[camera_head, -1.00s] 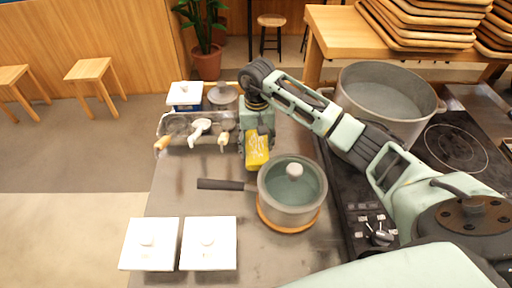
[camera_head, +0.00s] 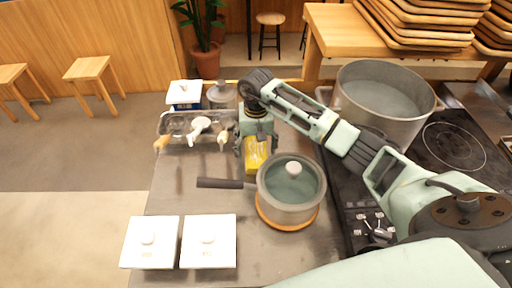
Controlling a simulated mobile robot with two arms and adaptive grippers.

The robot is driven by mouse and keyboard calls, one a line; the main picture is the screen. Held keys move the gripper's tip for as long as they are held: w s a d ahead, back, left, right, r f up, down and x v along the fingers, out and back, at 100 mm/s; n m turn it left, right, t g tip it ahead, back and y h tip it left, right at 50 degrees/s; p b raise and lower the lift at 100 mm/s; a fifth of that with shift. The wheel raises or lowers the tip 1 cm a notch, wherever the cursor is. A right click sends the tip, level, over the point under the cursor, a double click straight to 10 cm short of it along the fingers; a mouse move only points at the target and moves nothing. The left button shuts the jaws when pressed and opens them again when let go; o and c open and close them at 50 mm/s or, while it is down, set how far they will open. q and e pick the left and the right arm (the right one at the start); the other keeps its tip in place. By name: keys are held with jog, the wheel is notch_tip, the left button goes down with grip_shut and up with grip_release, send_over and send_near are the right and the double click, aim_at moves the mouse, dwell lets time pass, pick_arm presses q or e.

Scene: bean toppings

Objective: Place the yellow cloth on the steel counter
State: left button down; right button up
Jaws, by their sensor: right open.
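The yellow cloth (camera_head: 257,154) is at my right gripper (camera_head: 256,150), above or on the steel counter (camera_head: 187,190), between the utensil tray and the lidded pot. The gripper's fingers are apart at the cloth's sides, pointing down. Its lower part is partly hidden, and I cannot tell whether the fingers touch the cloth. My left gripper is not in view.
A lidded pot (camera_head: 290,208) with a dark handle stands just in front of the cloth. A utensil tray (camera_head: 180,122) lies left of the gripper. Two white lidded containers (camera_head: 151,256) stand at the front left. A large pot (camera_head: 384,104) stands right. The left-middle counter is clear.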

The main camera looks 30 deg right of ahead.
aim_at(256, 149)
jog(key=shift+r, duration=0.1)
jog(key=shift+r, duration=0.15)
notch_tip(256, 149, up, 12)
jog(key=b, duration=0.3)
dwell(0.3)
